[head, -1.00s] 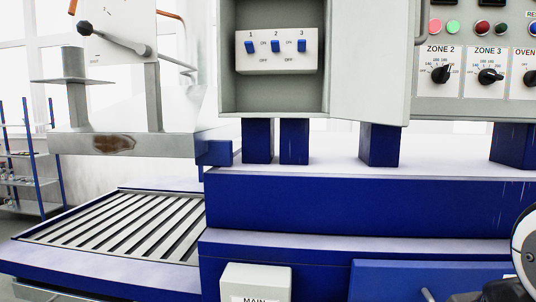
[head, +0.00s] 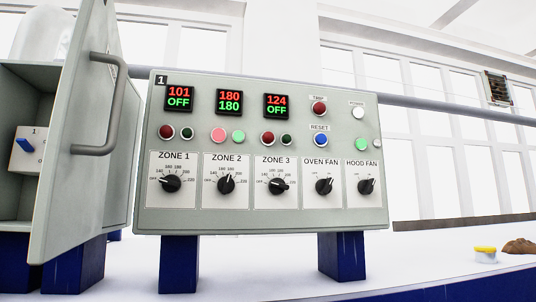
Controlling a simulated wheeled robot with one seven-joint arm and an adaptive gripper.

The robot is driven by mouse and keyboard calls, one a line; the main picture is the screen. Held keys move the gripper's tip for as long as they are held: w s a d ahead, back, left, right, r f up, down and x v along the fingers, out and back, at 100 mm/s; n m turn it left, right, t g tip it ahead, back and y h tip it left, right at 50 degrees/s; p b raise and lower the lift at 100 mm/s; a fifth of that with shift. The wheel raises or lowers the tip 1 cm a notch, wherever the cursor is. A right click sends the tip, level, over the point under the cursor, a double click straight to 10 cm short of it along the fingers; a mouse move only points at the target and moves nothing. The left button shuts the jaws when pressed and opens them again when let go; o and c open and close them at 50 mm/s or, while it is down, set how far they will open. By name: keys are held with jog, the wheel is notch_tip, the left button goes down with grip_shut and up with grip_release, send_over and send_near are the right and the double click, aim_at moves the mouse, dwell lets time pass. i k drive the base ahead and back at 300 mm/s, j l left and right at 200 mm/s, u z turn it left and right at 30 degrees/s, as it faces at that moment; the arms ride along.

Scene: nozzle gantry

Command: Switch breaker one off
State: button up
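The breaker box (head: 14,225) stands at the left edge of the head view, with its grey door (head: 85,150) swung open toward me. Inside it, part of the white breaker panel (head: 24,160) shows. The blue lever of breaker one (head: 26,145) is visible beneath the label 1. The other breakers are hidden behind the door. My gripper is not in this view.
The control panel (head: 262,220) stands right of the open door, with displays, buttons and knobs. The door's handle (head: 112,110) sticks out. A yellow-lidded tub (head: 485,255) and a brown lump (head: 519,246) lie at the far right on the pale surface.

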aim_at(23, 143)
jog(key=k+l+z, duration=0.1)
jog(key=l+z, duration=0.6)
jog(key=l, duration=0.15)
jog(key=l+z, duration=0.35)
jog(key=l+u, duration=0.2)
jog(key=l, duration=0.3)
jog(key=k+l+u, duration=0.1)
jog(key=l+u, duration=0.15)
jog(key=l, duration=0.2)
jog(key=u, duration=0.4)
jog(key=k+l+u, duration=0.1)
jog(key=u, duration=0.75)
jog(key=k+u, duration=0.15)
jog(key=u, duration=0.7)
jog(key=i+j, duration=0.65)
jog(key=i, duration=0.15)
jog(key=i+l, duration=0.35)
jog(key=i, duration=0.2)
jog(key=i+j, duration=0.2)
jog(key=i, duration=0.35)
jog(key=i+j+u, duration=0.1)
jog(key=i, duration=0.4)
jog(key=j, duration=0.1)
